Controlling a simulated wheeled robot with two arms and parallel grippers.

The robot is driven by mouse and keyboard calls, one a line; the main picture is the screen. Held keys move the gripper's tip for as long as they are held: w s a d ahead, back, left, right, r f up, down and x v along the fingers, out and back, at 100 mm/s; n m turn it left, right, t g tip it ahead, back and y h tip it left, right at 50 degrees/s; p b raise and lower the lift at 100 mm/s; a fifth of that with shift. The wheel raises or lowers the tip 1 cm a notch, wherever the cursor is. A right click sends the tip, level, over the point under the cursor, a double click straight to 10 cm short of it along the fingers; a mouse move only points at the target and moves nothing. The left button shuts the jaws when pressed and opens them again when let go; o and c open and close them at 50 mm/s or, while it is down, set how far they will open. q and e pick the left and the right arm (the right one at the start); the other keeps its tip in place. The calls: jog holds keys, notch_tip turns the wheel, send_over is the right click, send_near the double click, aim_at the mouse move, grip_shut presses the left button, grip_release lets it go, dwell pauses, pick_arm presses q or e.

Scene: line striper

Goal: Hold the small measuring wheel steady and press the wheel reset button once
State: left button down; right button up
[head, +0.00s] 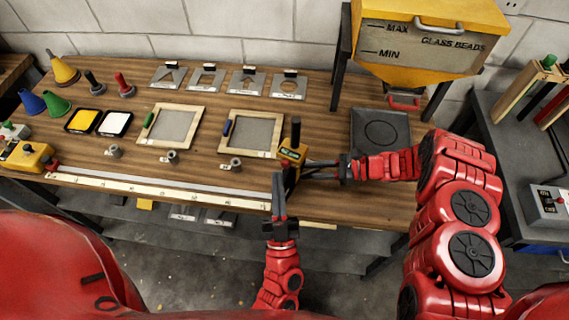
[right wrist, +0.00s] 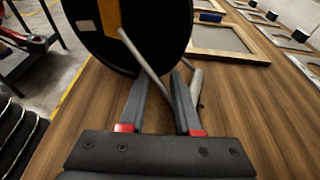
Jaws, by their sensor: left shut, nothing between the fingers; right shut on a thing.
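The small measuring wheel (head: 292,155) stands upright near the front of the wooden bench. It has a yellow body and a dark handle on top. Its black disc fills the top of the right wrist view (right wrist: 158,25), with a grey rod beside it. My right gripper (head: 311,168) comes in from the right and is shut on the measuring wheel; its fingers (right wrist: 162,80) close around the grey rod. My left gripper (head: 277,178) is shut and empty, pointing up just in front of and left of the wheel's body. I cannot make out the reset button.
A long pale rail (head: 150,190) runs along the bench's front edge. Two framed screens (head: 255,133) lie behind and left. A grey tray (head: 380,132) sits behind right, under the yellow glass beads hopper (head: 425,50). Small grey cylinders (head: 236,164) stand left of the wheel.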

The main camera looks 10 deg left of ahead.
pick_arm(q)
jog(key=shift+w, duration=0.15)
pick_arm(e)
jog(key=shift+s+f, duration=0.1)
pick_arm(q)
jog(key=shift+w+d, duration=0.15)
jog(key=shift+w, duration=0.15)
jog(key=shift+w+d, duration=0.15)
jog(key=shift+w, duration=0.25)
dwell(0.6)
dwell(0.4)
jog(key=shift+s+a+f, duration=0.1)
jog(key=shift+s+a, duration=0.15)
jog(key=shift+s, duration=0.55)
jog(key=shift+s, duration=0.1)
jog(key=s, duration=0.1)
jog(key=s+a, duration=0.1)
jog(key=s, duration=0.2)
jog(key=shift+s+a, duration=0.3)
jog(key=shift+a, duration=0.05)
